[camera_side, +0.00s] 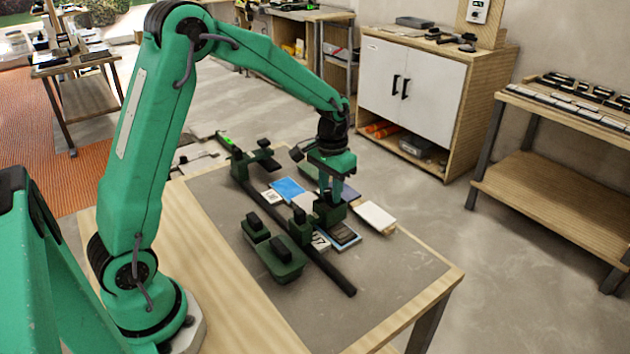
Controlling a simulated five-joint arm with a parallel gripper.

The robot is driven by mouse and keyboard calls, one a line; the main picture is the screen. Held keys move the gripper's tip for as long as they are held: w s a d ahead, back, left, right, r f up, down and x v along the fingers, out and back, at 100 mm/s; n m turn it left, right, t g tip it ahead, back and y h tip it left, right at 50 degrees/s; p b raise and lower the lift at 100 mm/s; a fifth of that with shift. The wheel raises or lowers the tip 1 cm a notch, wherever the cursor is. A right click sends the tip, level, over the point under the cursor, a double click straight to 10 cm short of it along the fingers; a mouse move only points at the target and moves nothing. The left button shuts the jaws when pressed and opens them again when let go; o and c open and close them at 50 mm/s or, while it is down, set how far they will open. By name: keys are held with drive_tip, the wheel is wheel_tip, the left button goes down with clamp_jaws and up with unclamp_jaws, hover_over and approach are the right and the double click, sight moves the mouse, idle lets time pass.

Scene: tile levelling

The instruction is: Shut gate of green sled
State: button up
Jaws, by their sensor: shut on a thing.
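My gripper (331,194) points down over the middle of the bench and is shut on a dark green block (329,211) among the tiles. Whether this block is the gate of the green sled I cannot tell. A long dark rail (328,270) crosses the mat diagonally, with dark green carriage parts (301,226) on it and more near its far end (241,166). A blue tile (287,188) and a pale tile (305,203) lie left of the gripper. A dark tile with a blue edge (344,235) lies just in front of the held block.
A green tray-like piece with dark blocks (275,261) sits left of the rail. A white tile on a wooden piece (375,217) lies right of the gripper. The grey mat (400,268) is bare at front right. A white cabinet (420,90) stands behind, apart from the bench.

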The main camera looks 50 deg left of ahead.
sight(330, 191)
drive_tip(key=n, duration=0.3)
drive_tip(key=shift+n, duration=2.4)
drive_tip(key=o, duration=1)
drive_tip(key=shift+r, duration=0.15)
wheel_tip(330, 191, up, 7)
drive_tip(key=shift+r, duration=0.3)
